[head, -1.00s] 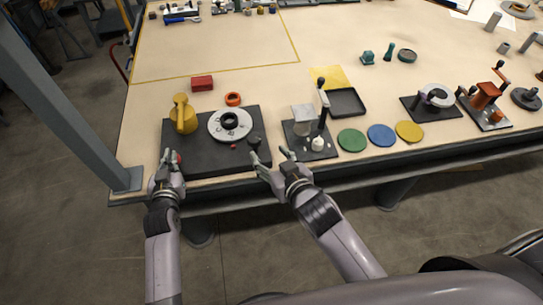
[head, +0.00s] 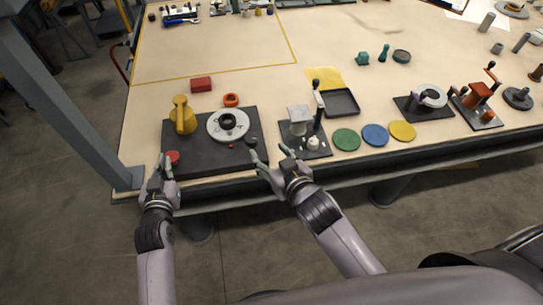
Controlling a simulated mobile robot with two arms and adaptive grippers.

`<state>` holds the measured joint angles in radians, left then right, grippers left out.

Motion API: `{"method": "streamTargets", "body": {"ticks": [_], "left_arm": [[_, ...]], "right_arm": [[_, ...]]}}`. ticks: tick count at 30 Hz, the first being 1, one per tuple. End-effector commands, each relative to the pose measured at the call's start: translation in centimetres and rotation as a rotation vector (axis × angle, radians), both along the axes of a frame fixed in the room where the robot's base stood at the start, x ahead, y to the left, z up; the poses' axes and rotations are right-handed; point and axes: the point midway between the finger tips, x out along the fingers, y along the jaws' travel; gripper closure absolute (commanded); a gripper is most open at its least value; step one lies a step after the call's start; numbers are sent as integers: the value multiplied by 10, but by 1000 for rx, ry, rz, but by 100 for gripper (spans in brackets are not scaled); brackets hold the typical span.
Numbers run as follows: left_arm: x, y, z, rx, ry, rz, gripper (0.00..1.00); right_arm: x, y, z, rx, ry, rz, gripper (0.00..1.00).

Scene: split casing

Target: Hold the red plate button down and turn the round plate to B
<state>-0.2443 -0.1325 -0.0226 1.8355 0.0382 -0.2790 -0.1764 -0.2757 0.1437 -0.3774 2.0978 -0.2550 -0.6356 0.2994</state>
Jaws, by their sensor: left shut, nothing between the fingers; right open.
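The round plate (head: 228,124) is a light disc with a dark ring-shaped hub, on a dark base board (head: 205,158). A larger red button (head: 172,157) sits at the board's front left corner. A small red spot (head: 231,146) shows just in front of the plate. Letters on the plate are too small to read. My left gripper (head: 163,164) is shut and empty, just in front of and left of the larger red button; whether it touches it I cannot tell. My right gripper (head: 270,157) is open and empty off the board's front right corner.
On the board are a yellow handled part (head: 183,115) and a dark knob (head: 252,140). A lever fixture (head: 305,140) stands close to my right gripper. The table behind is mostly clear.

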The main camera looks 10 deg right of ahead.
Motion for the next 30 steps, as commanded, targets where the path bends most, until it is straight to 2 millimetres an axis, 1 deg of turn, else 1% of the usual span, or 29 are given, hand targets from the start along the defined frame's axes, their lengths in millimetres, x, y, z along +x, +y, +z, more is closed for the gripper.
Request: {"method": "streamTargets", "body": {"ticks": [1,3,6,9,13,27,29,30], "left_arm": [[-11,1,-1,1,2,0,100],[-22,1,3,1,1,1,100],[-33,2,7,1,0,0,100],[-39,2,9,1,0,0,100],[-42,2,11,1,-1,0,100],[-41,2,11,1,0,0,100],[-42,1,6,1,8,-2,100],[-43,-1,-2,1,21,-6,100]], "right_arm": [[0,0,-4,0,-1,0,45],[0,0,-6,0,-1,0,45],[0,0,-8,0,-1,0,45],[0,0,-8,0,-1,0,45],[0,0,-9,0,-1,0,45],[0,0,-9,0,0,0,45],[0,0,-14,-3,8,0,45],[0,-1,-22,-9,20,1,45]]}}
